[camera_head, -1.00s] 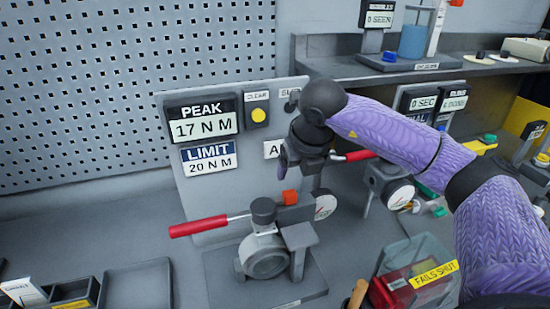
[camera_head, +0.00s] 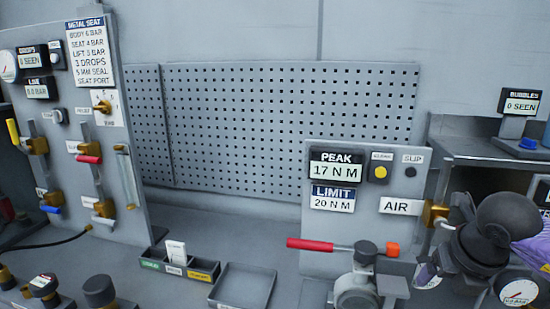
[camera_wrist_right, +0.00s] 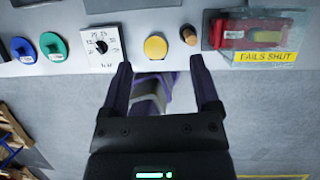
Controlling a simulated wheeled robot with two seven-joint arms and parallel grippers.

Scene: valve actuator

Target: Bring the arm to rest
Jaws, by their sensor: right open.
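My left gripper is not in view.
The test panel (camera_head: 326,228) reads peak 17 N m. A tray (camera_head: 243,287) and a small labelled bin (camera_head: 180,262) stand left of the valve. A gauge board (camera_head: 112,150) is at left. The wrist view shows a "fails shut" box (camera_wrist_right: 262,57) and a yellow disc (camera_wrist_right: 155,47).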

